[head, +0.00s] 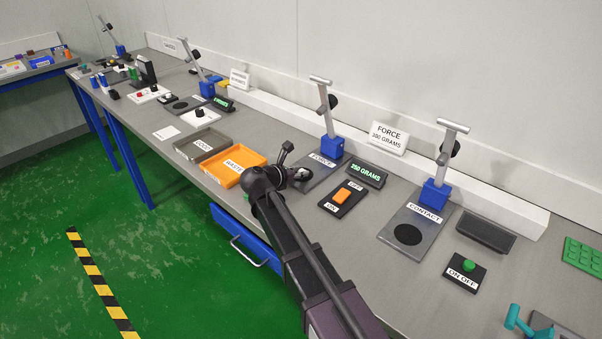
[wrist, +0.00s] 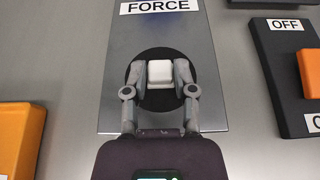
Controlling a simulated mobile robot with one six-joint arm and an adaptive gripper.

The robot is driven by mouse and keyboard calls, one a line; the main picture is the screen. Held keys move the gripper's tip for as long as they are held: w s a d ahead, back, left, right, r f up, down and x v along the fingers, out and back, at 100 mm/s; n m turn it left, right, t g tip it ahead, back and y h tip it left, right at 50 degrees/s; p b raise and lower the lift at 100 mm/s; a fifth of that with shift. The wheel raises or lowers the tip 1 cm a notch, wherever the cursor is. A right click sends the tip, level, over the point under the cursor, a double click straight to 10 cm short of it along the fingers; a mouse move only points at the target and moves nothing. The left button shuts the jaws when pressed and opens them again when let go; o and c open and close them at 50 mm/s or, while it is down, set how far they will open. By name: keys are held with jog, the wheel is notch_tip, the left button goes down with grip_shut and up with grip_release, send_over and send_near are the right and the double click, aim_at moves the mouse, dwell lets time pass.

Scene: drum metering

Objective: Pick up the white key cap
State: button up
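The white key cap (wrist: 160,73) is in the wrist view, over the black disc (wrist: 160,100) of the grey plate (wrist: 205,40) labelled FORCE. My gripper (wrist: 160,74) has one finger on each side of the cap, with little or no gap. I cannot tell whether the fingers press on it, or whether the cap rests on the disc. In the head view my gripper (head: 297,176) is low at the front of the force plate (head: 320,172). The arm and fingers hide most of the disc there.
A blue-based press (head: 326,147) stands at the back of the plate. A display (head: 366,174) reading 250 GRAMS and an orange ON/OFF switch (head: 343,196) are to the right. An orange WASTE tray (head: 235,166) and a grey GOOD tray (head: 203,148) are to the left.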

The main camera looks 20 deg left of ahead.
jog(key=shift+c, duration=0.4)
jog(key=shift+r, duration=0.15)
notch_tip(320, 180, up, 2)
jog(key=p, duration=0.2)
jog(key=shift+r+p, duration=0.25)
jog(key=shift+p, duration=0.15)
jog(key=s, duration=0.5)
jog(key=s+a+r+p, duration=0.1)
jog(key=s, duration=0.4)
jog(key=s+r+p, duration=0.1)
jog(key=s, duration=0.5)
jog(key=shift+a+r, duration=0.1)
jog(key=shift+a, duration=0.1)
jog(key=shift+w, duration=0.1)
